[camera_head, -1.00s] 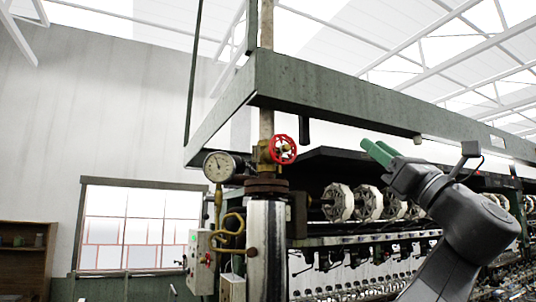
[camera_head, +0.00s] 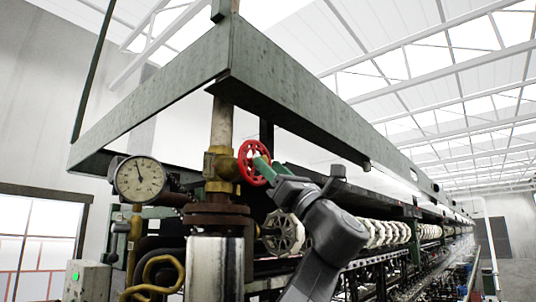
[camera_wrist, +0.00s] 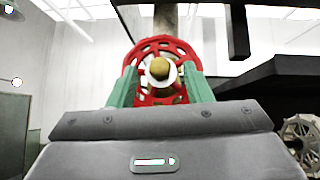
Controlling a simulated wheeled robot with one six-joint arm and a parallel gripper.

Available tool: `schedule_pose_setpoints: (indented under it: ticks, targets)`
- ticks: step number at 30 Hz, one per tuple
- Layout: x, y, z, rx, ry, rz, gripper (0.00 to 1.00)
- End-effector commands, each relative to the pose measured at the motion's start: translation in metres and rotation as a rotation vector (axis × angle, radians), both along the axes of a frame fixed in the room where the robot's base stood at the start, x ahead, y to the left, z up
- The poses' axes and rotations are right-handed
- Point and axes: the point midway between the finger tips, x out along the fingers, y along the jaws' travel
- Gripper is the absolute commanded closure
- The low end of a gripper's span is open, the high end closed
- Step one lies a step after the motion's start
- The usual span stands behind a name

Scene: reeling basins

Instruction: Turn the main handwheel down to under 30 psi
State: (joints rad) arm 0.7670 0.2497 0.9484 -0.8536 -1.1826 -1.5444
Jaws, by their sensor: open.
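The red handwheel (camera_head: 247,152) sits on the brass valve (camera_head: 217,163) of a vertical pipe. In the wrist view the handwheel (camera_wrist: 150,46) faces me, with a brass hub (camera_wrist: 160,69) at its middle. My gripper (camera_head: 264,168) is at the wheel. In the wrist view my gripper (camera_wrist: 161,82) is open, its green fingers on the left and right sides of the wheel. I cannot tell whether they touch the rim. The round pressure gauge (camera_head: 140,180) is left of the valve; its needle points up and slightly left. Its numbers are too small to read.
A green steel beam frame (camera_head: 290,95) hangs above the valve. A grey box with a green light (camera_head: 88,280) and bent brass pipes (camera_head: 150,285) are at lower left.

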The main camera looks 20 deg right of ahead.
Motion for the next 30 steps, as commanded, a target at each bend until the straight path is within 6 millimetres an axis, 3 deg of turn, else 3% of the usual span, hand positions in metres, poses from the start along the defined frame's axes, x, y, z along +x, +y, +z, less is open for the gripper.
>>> schedule_pose_setpoints:
  ticks: [4, 14, 15, 22, 30]
  targets:
    - [0.0074, 0.0055, 0.0104, 0.000, 0.000, 0.001, 0.55]
    - [0.0099, 0.0069, 0.0113, 0.001, 0.000, -0.001, 0.55]
    - [0.0098, 0.0069, 0.0113, 0.000, 0.000, 0.000, 0.56]
    - [0.0096, 0.0069, 0.0113, 0.000, 0.000, 0.000, 0.99]
    - [0.0090, 0.0077, 0.0109, 0.020, 0.011, 0.000, 0.99]
